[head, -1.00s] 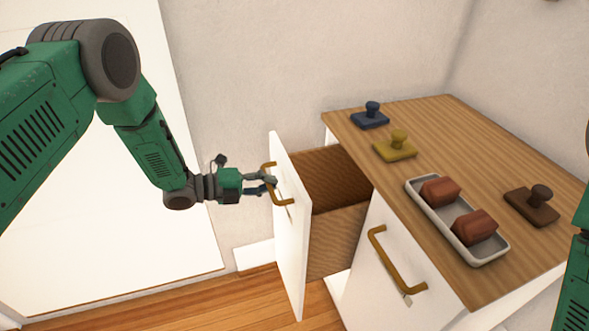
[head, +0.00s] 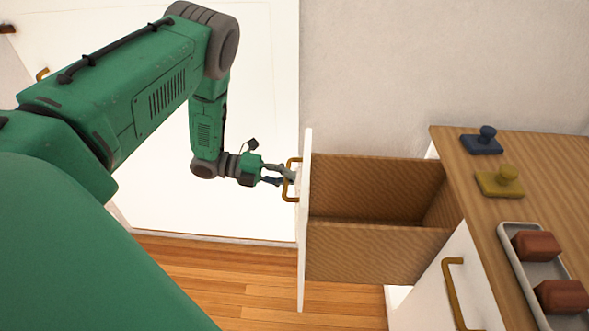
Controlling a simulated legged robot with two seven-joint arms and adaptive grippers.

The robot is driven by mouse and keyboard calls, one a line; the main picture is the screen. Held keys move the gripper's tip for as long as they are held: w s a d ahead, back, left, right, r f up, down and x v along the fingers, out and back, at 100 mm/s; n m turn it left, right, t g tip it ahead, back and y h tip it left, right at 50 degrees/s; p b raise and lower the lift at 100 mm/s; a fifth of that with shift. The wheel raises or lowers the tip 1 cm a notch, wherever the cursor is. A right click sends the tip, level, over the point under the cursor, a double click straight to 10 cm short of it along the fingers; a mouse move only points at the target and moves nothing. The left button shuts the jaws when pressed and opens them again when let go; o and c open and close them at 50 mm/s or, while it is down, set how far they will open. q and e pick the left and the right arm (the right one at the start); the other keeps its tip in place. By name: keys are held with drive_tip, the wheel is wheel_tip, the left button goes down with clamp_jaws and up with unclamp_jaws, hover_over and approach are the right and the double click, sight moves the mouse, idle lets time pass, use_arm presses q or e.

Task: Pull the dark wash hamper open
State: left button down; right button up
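A pull-out hamper (head: 375,253) with a white front panel and brown wood-grain walls stands well out from the cabinet, at the middle of the head view. Its inside looks empty, though part of the bottom is hidden. Its brass handle (head: 290,199) is on the outer face, at the left. My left gripper (head: 288,175) reaches in from the left, with its fingers closed around the handle's bar. The panel is seen nearly edge-on, so its face is mostly hidden. My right gripper is out of view.
A second white front with a brass handle (head: 453,292) is shut, nearer me. The wooden cabinet top (head: 545,160) bears a navy knobbed block (head: 482,143), a mustard one (head: 499,182) and a grey tray (head: 515,260) with red-brown blocks. Wood floor (head: 240,270) lies clear left of the hamper.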

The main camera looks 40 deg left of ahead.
use_arm(q)
drive_tip(key=c, duration=2.2)
unclamp_jaws()
drive_tip(key=shift+s+a+f, duration=0.15)
drive_tip(key=shift+s, duration=0.1)
drive_tip(key=o, duration=0.6)
drive_tip(key=shift+a, duration=0.1)
drive_tip(key=shift+o, duration=0.2)
drive_tip(key=shift+w, duration=0.1)
drive_tip(key=v, duration=1.2)
drive_tip(key=shift+a+f, duration=0.1)
